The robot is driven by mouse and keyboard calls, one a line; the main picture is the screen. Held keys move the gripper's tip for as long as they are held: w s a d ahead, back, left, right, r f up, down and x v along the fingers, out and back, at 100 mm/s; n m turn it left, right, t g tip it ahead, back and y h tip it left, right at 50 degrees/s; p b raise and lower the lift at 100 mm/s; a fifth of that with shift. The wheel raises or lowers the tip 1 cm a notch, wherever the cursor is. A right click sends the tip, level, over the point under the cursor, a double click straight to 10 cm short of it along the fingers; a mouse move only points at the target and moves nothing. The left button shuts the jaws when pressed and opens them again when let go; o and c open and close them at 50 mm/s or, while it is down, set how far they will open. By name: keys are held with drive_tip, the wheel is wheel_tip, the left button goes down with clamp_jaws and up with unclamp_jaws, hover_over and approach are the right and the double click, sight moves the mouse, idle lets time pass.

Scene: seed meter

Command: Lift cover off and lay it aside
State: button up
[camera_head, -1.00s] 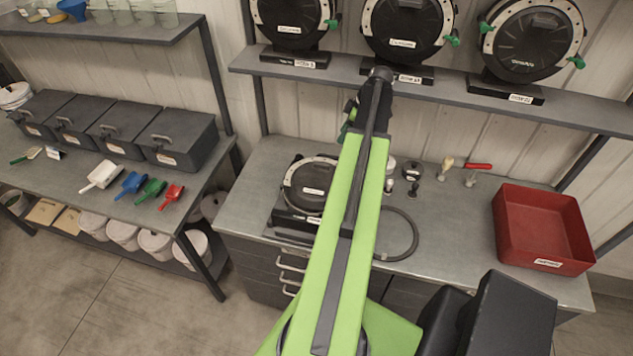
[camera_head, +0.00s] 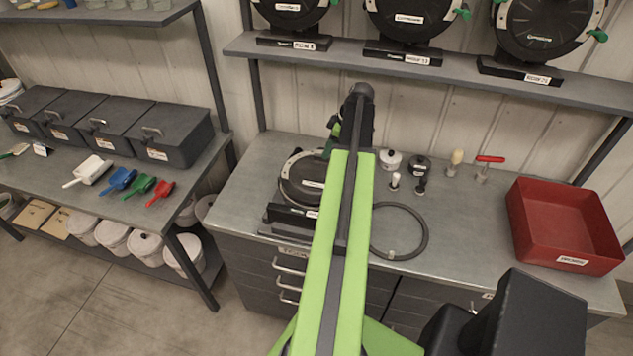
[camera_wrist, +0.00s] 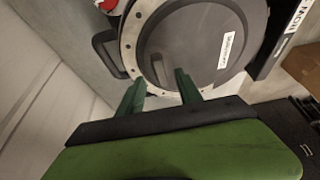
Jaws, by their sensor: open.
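The seed meter (camera_head: 285,205) lies on the grey bench, partly behind my arm in the head view. Its cover (camera_head: 302,184) is a dark round disc with a pale rim and a white label. In the wrist view the cover (camera_wrist: 190,45) fills the upper middle, with a dark lug or handle at its left edge. My gripper (camera_wrist: 158,90) is open, its two green fingers apart and overlapping the cover's near rim in that view. In the head view the fingertips are largely hidden by my arm.
A black ring (camera_head: 424,235) lies right of the meter. Small knobbed parts (camera_head: 391,160) and a red-handled tool (camera_head: 489,160) stand behind it. A red tray (camera_head: 565,225) is at the bench's right. A shelf (camera_head: 440,68) with more meters overhangs the back. Bare bench lies before the tray.

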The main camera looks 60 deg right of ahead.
sight(318, 173)
drive_tip(key=b+x, duration=0.2)
drive_tip(key=x, duration=0.2)
drive_tip(key=shift+s, duration=0.1)
drive_tip(key=shift+r, duration=0.2)
clamp_jaws()
